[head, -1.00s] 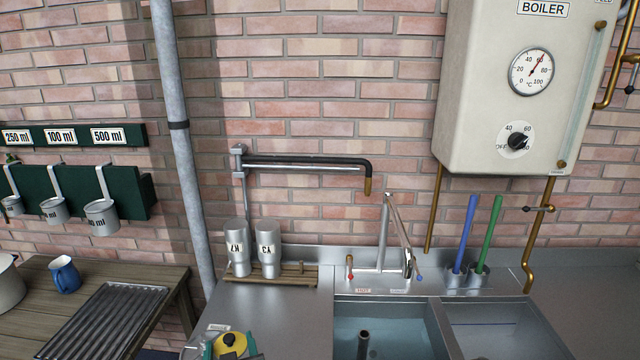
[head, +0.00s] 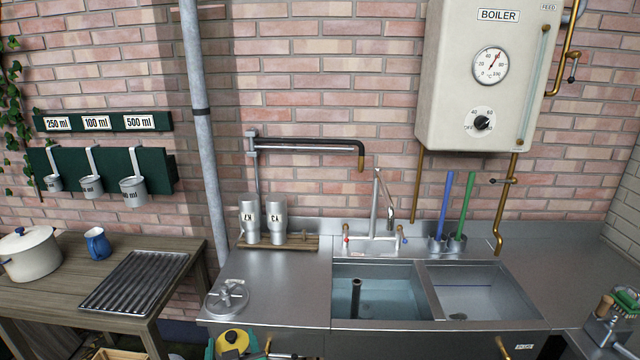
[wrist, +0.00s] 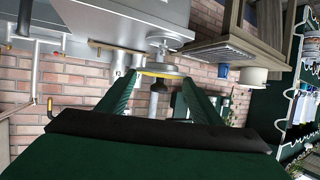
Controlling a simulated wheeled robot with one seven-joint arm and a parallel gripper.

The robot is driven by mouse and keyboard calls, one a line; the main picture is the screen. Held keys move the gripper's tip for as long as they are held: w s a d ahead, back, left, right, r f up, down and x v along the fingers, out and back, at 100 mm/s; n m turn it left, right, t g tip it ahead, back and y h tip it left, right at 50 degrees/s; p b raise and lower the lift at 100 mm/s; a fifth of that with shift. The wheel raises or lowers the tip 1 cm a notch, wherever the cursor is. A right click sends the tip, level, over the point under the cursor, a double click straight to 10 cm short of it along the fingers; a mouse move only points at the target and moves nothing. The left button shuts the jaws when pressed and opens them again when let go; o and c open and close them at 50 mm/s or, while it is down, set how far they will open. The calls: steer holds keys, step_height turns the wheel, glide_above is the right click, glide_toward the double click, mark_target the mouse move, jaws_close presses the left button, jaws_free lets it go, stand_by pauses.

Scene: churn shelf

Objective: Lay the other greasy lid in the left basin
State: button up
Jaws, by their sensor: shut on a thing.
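My gripper (wrist: 157,94) is shut on a greasy lid. In the head view the held lid (head: 236,338) is yellow with a dark knob, at the bottom edge, in front of the counter. The left basin (head: 345,316) holds bluish water with a dark standpipe; no lid is visible in it. A metallic lid with a raised handle (head: 228,298) lies on the counter left of the sink.
The right basin (head: 480,300) stands beside the left one. A tap (head: 375,215) rises behind the sink, with a swing pipe (head: 310,147) above. Two metal cups (head: 273,220) stand on a rack at the back. Counter between metallic lid and left basin is clear.

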steer(key=d+f+m+h, duration=0.1)
steer(key=d+f, duration=0.2)
steer(key=f, duration=0.4)
steer(key=w+d+f+m+h, duration=0.1)
steer(key=d+f, duration=0.3)
steer(key=f, duration=0.4)
steer(key=d+f+m+h, duration=0.1)
steer(key=d+f, duration=0.2)
steer(key=f, duration=0.4)
steer(key=s+d+f, duration=0.4)
steer(key=f, duration=0.3)
steer(key=s+d+f+m+h, duration=0.1)
steer(key=s+d+f, duration=0.4)
steer(key=f, duration=0.3)
steer(key=shift+d+f+t+h, duration=0.25)
steer(key=shift+f+t+h, duration=0.05)
steer(key=shift+t, duration=0.1)
